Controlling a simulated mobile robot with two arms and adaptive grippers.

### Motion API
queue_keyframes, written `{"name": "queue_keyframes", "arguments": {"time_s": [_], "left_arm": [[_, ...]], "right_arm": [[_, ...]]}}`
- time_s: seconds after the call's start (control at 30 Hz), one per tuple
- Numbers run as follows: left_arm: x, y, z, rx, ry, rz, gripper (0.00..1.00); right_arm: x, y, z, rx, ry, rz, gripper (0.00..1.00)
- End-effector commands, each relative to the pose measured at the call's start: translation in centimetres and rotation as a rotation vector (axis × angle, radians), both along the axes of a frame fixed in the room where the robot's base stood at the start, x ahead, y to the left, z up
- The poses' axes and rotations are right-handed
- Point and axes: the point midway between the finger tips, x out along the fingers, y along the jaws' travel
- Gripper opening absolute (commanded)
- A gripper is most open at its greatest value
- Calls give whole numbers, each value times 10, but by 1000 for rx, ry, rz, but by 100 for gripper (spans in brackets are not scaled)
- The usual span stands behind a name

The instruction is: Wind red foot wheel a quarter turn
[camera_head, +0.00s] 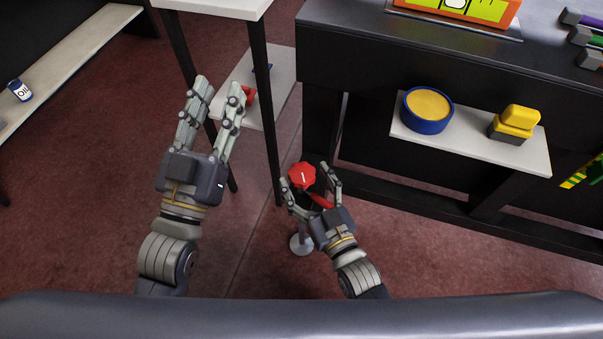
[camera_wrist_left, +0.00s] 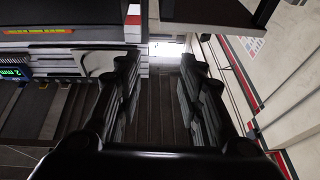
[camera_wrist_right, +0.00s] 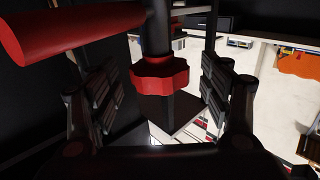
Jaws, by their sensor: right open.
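The red foot wheel (camera_head: 302,176) is a lobed knob with a white mark on its top, low above the floor on a stand with a round pale base (camera_head: 301,244). My right gripper (camera_head: 308,174) is open, with one finger on each side of the wheel. In the right wrist view the red wheel (camera_wrist_right: 160,77) lies between the spread fingers, and gaps show on both sides. My left gripper (camera_head: 219,90) is open and empty, up and to the left of the wheel; the left wrist view shows nothing between its fingers.
A red bar (camera_head: 320,201) is close by my right gripper; it looks large in the right wrist view (camera_wrist_right: 75,32). A black table leg (camera_head: 266,115) stands behind the wheel. A white shelf (camera_head: 470,147) holds a blue-and-yellow round container (camera_head: 427,108) and a yellow block (camera_head: 517,120).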

Motion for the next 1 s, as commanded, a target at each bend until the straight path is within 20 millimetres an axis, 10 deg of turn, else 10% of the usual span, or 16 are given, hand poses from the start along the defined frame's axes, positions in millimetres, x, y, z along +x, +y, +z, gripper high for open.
{"name": "queue_keyframes", "arguments": {"time_s": [0.63, 0.83, 1.0], "left_arm": [[-15, 0, 31, -48, -171, -10, 36], [-15, 0, 31, -48, -171, -10, 36], [-15, 0, 31, -48, -170, -10, 36]], "right_arm": [[24, 11, 0, 0, 0, 0, 72], [24, 11, 0, 0, -1, 0, 29], [24, 11, 0, 0, -1, 0, 27]]}}
